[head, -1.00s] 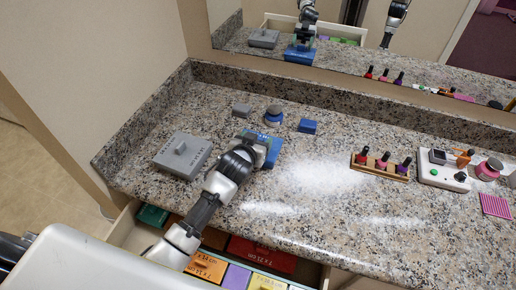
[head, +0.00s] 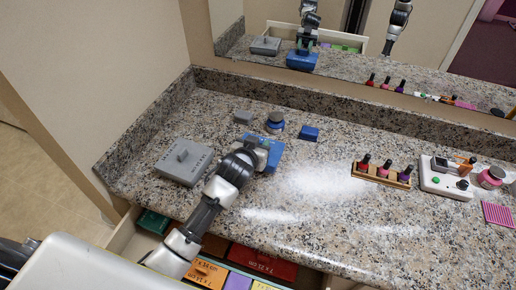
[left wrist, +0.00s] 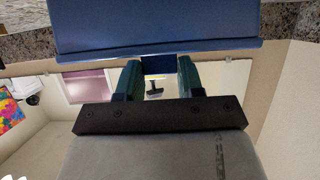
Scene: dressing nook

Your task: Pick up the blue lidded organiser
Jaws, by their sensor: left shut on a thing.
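The blue lidded organiser (head: 275,156) is at the back left of the granite counter, partly hidden by my left gripper and wrist. My left gripper (head: 262,150) is shut on it from above. In the left wrist view the organiser (left wrist: 155,28) fills the top, and the two dark fingers (left wrist: 157,75) are closed on a narrow blue part of it. Its reflection also shows in the mirror. I cannot tell whether its base touches the counter. My right gripper is not directly in view.
A grey lidded box (head: 183,162) stands just left of the organiser. A small grey block (head: 243,117), a blue jar (head: 275,122) and a small blue block (head: 309,133) are behind it. A nail-polish rack (head: 381,174) stands right. An open drawer (head: 125,235) holds labelled boxes.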

